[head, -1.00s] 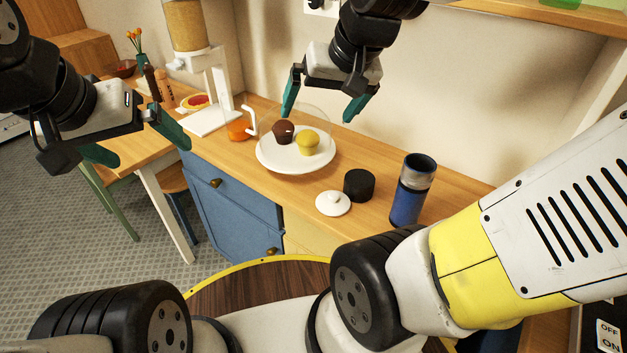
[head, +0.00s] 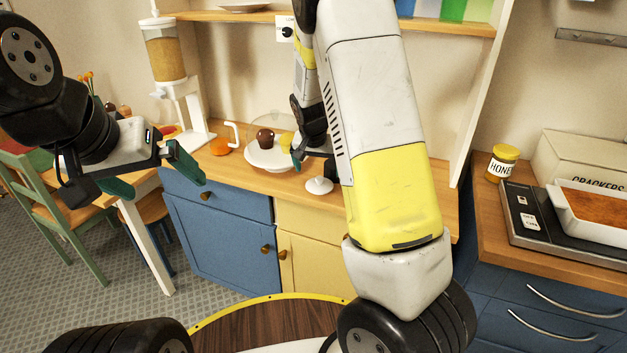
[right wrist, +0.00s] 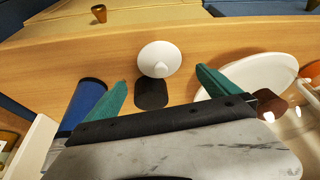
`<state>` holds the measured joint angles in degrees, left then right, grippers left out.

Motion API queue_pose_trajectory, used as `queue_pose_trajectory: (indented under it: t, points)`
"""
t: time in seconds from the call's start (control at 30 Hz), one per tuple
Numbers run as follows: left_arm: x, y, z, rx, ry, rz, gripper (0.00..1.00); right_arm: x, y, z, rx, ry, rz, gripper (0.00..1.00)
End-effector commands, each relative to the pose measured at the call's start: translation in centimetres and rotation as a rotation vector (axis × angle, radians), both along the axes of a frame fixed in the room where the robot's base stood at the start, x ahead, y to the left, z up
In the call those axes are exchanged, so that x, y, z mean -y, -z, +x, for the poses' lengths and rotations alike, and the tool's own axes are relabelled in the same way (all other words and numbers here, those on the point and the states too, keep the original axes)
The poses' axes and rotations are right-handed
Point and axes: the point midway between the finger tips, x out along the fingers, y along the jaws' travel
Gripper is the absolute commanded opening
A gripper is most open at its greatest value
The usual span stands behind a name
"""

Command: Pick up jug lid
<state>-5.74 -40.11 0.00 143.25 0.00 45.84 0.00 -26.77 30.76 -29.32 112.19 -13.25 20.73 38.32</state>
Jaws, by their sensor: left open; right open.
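The jug lid (head: 318,186), a white round disc with a small knob, lies on the wooden counter (head: 231,171). In the right wrist view the lid (right wrist: 160,59) is just ahead of my right gripper (right wrist: 161,77), roughly centred between its open teal fingers and not touched by them. In the head view my right gripper (head: 297,158) is partly hidden by my own arm. My left gripper (head: 165,187) is open and empty at the left, in front of the counter.
In the right wrist view a black cylinder (right wrist: 151,93) stands beside the lid, a blue tumbler (right wrist: 85,101) at left and a white plate (right wrist: 262,75) at right. A glass dome covers muffins (head: 265,139). A honey jar (head: 502,162) stands further right.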

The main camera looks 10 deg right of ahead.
Motion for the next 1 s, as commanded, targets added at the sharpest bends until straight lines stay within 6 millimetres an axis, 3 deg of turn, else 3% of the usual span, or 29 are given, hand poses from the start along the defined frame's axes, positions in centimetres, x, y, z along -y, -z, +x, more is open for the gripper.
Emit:
queue_pose_trajectory:
  t: [0.5,0.8,1.0]
  points:
    - [0.0,0.0,0.0,0.0,0.0,0.0,1.0,1.1,6.1,2.4,-0.003,0.0,0.001,1.0]
    - [0.0,0.0,0.0,0.0,0.0,0.0,1.0,1.2,6.5,2.6,-0.001,0.0,0.001,1.0]
    - [0.0,0.0,0.0,0.0,0.0,0.0,1.0,1.2,6.5,2.6,-0.002,-0.001,0.001,0.61]
